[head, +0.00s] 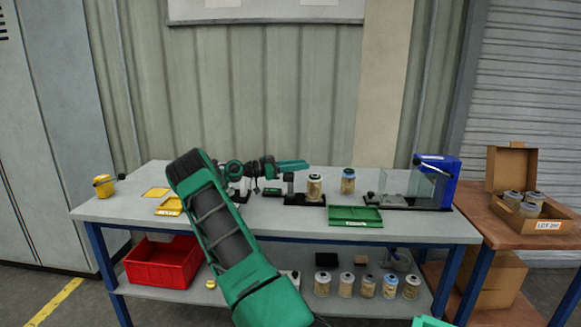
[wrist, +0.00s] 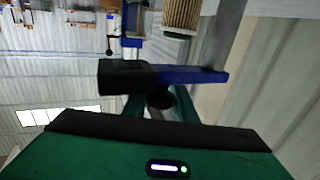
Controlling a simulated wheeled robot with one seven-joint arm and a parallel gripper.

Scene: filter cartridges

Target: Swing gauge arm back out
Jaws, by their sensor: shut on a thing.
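In the wrist view my gripper (wrist: 160,104) is shut on a dark round knob (wrist: 158,97), with a teal finger on each side. Just beyond the knob is the gauge arm, a blue bar (wrist: 195,75) with a black block (wrist: 128,76) at its left end. A pleated filter cartridge (wrist: 181,14) shows past the bar, apart from it in the picture. In the head view a cartridge (head: 315,190) stands upright on the black gauge base (head: 313,203). There my own arm crosses the left of the bench, and the knob cannot be made out.
A clear-walled fixture (head: 405,186) and a blue box (head: 443,183) are at right. A yellow container (head: 103,186) is far left. A red bin (head: 163,264) and several cartridges are on the lower shelf.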

